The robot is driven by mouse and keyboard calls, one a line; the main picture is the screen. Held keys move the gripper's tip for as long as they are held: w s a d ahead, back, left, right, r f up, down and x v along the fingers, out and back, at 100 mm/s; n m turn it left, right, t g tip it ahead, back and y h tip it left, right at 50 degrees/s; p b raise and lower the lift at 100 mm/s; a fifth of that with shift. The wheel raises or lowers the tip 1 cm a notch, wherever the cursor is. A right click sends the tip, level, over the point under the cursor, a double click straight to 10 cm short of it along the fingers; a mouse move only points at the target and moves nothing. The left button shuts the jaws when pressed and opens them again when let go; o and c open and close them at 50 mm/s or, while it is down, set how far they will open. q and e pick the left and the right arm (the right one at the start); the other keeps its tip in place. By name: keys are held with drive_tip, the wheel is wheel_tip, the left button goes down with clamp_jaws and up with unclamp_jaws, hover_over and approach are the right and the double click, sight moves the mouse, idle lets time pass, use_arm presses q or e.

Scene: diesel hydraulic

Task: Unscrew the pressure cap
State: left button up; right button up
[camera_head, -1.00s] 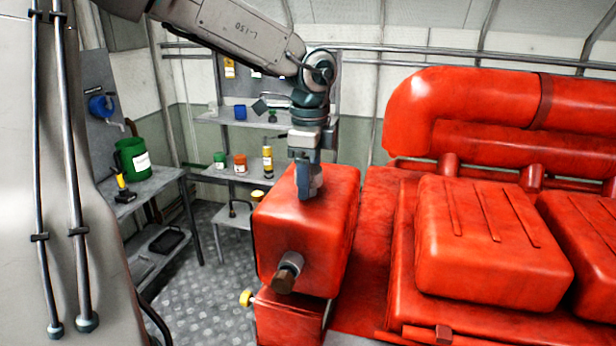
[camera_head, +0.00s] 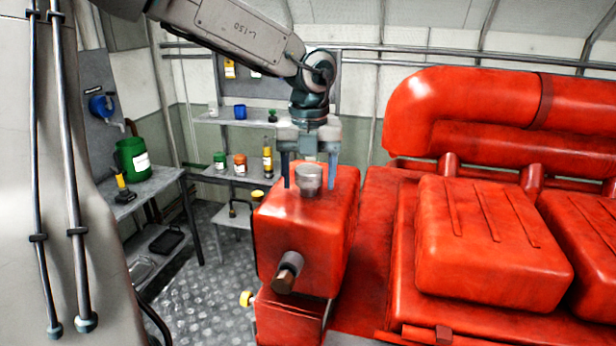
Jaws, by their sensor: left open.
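The pressure cap (camera_head: 309,178) is a short grey metal cylinder on top of the red tank (camera_head: 285,228), left of the engine. My left gripper (camera_head: 309,183) points straight down over it. Its two fingers are open, one on each side of the cap, and a gap shows between each finger and the cap. Whether the fingers touch the tank top I cannot tell. My right gripper is not in view.
The red engine (camera_head: 490,235) with its large pipe (camera_head: 460,105) fills the right side. A capped stub (camera_head: 288,272) sticks out of the tank's front. Behind are shelves (camera_head: 230,175) with small containers. A bench (camera_head: 150,190) with a green bucket (camera_head: 132,160) stands left.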

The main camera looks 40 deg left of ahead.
use_arm(q)
drive_tip(key=m, duration=0.7)
drive_tip(key=shift+m, duration=0.3)
drive_tip(key=c, duration=0.8)
drive_tip(key=n, duration=0.6)
drive_tip(key=shift+n, duration=0.3)
drive_tip(key=shift+r, duration=0.1)
drive_tip(key=shift+r+p, duration=0.55)
drive_tip(key=shift+r, duration=0.6)
drive_tip(key=shift+r+p, duration=0.45)
drive_tip(key=shift+r, duration=0.5)
drive_tip(key=shift+r+p, duration=0.75)
drive_tip(key=shift+r, duration=0.25)
